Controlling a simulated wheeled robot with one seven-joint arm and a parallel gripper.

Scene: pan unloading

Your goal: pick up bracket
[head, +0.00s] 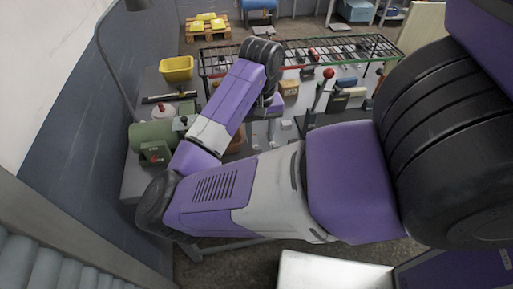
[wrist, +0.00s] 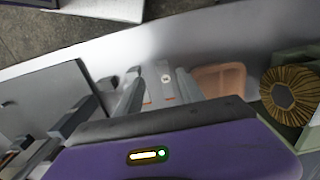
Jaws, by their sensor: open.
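My gripper (wrist: 157,76) is open, with its two grey fingers apart in the wrist view. A pale grey piece with a small round mark, which looks like the bracket (wrist: 164,92), shows between the fingers. I cannot tell whether either finger touches it. In the head view my gripper (head: 263,134) points down over the grey worktable, partly hidden by my arm. I cannot pick out the bracket clearly there.
A terracotta-coloured container (wrist: 220,79) stands just right of the fingers. A ribbed brass-coloured disc (wrist: 291,96) is beyond it. The head view shows a green cylindrical machine (head: 153,137), a yellow bin (head: 176,69) and a wire rack (head: 330,50) around the table.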

